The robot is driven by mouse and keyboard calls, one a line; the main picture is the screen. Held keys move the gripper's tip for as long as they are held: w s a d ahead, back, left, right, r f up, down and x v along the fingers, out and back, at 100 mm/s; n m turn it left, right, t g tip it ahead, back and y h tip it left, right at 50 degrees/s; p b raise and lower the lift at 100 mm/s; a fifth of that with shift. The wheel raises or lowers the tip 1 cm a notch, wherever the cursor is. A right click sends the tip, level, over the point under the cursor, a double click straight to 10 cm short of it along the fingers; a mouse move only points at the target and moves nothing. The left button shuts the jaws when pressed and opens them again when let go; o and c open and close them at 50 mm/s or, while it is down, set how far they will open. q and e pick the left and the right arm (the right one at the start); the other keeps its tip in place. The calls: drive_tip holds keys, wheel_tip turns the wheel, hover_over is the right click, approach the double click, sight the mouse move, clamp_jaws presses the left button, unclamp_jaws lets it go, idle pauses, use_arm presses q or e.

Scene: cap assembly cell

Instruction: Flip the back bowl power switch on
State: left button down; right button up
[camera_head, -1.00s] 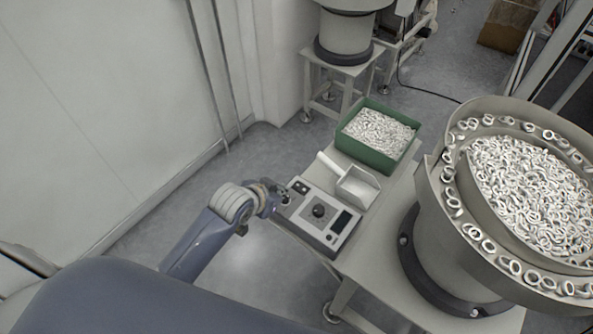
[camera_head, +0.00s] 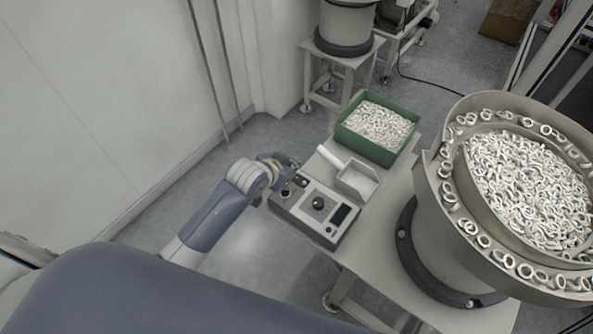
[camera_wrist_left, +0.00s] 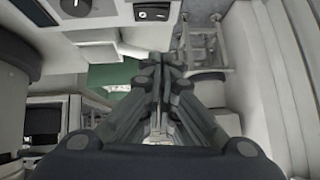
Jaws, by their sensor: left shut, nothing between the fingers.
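A grey control box (camera_head: 316,211) with a black dial, a dark display and small black switches (camera_head: 301,181) at its upper left corner stands on the table beside a large bowl feeder (camera_head: 447,240). In the left wrist view the black switch panel (camera_wrist_left: 152,12) is at the top edge, beyond the fingertips. I cannot tell the switch's position. My left gripper (camera_head: 292,163) is at the box's upper left corner, just off the table's edge; contact cannot be told. In the left wrist view its fingers (camera_wrist_left: 158,62) are closed together, empty. My right gripper is out of view.
A white scoop (camera_head: 352,174) lies between the box and a green bin (camera_head: 376,130) of rings. The bowl feeder, full of rings, stands right. A second feeder (camera_head: 344,30) is on a stand behind. Floor is open between the wall and the table.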

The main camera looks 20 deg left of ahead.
sight(297, 179)
use_arm(q)
drive_tip(key=x, duration=0.5)
wheel_tip(297, 179, down, 2)
drive_tip(key=shift+a+f+p, duration=0.15)
drive_tip(key=shift+f+p, duration=0.05)
drive_tip(key=shift+p, duration=0.25)
drive_tip(key=shift+a+f, duration=0.1)
drive_tip(key=shift+f, duration=0.7)
